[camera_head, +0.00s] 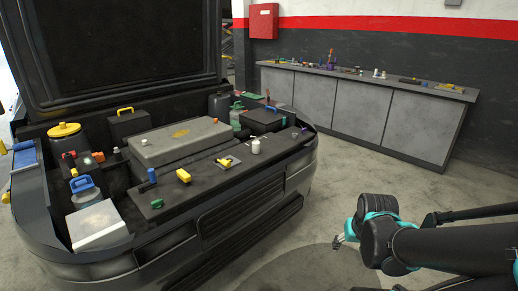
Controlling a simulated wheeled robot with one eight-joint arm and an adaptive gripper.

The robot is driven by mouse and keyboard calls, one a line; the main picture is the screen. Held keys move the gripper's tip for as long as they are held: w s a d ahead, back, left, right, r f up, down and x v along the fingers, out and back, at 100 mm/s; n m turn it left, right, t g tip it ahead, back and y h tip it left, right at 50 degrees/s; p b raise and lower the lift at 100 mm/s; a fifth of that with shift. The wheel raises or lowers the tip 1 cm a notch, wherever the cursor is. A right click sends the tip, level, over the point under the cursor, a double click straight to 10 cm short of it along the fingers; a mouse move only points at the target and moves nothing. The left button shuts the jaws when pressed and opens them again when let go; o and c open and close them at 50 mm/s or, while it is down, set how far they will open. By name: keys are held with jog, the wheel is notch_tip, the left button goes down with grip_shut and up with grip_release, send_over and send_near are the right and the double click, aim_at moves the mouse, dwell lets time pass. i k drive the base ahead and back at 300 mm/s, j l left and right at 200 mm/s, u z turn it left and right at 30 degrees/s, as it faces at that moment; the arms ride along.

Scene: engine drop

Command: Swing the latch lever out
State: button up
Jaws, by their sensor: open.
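My gripper (341,241) is low at the right of the view, over the floor. It is small here, looks empty, and is well apart from the engine bay. The latch lever cannot be told for sure. Small handles sit along the dark front panel (215,178) of the bay: a blue upright one (151,175), a yellow knob-like one (184,175), and a yellow flat one on a small plate (228,161). My gripper touches none of them.
A grey engine cover (178,140) fills the bay's middle. A raised dark hood stands behind. A grey workbench (360,105) holds small tools. Floor between bay and my arm is clear.

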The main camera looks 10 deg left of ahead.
aim_at(225, 163)
jog(key=i+j, duration=0.1)
jog(key=j, duration=0.25)
jog(key=i+j, duration=0.15)
jog(key=j, duration=0.15)
jog(key=i+j, duration=0.1)
jog(key=j, duration=0.25)
jog(key=i+j, duration=0.15)
jog(key=j, duration=0.15)
